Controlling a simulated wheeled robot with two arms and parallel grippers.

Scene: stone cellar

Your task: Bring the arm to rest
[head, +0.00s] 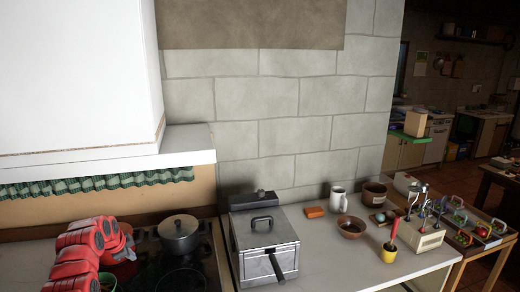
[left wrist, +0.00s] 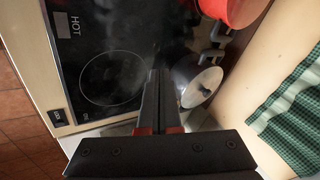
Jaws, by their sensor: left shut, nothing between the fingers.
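My left arm, red, comes in at the lower left of the head view, over the left part of the stove. In the left wrist view my left gripper (left wrist: 160,75) is shut, with its dark fingers together and nothing between them. It points across the black stove top (left wrist: 85,35). A lidded metal pot (left wrist: 200,85) stands beside the fingers, to their right in that view; in the head view the pot (head: 179,236) is on the back of the stove. My right gripper is in neither view.
A metal fryer (head: 262,240) with a dark handle stands right of the stove. Farther right on the counter (head: 335,265) are an orange block (head: 314,212), a white mug (head: 338,199), a brown bowl (head: 351,227) and a yellow pot (head: 389,253). A white hood (head: 75,70) hangs above the stove.

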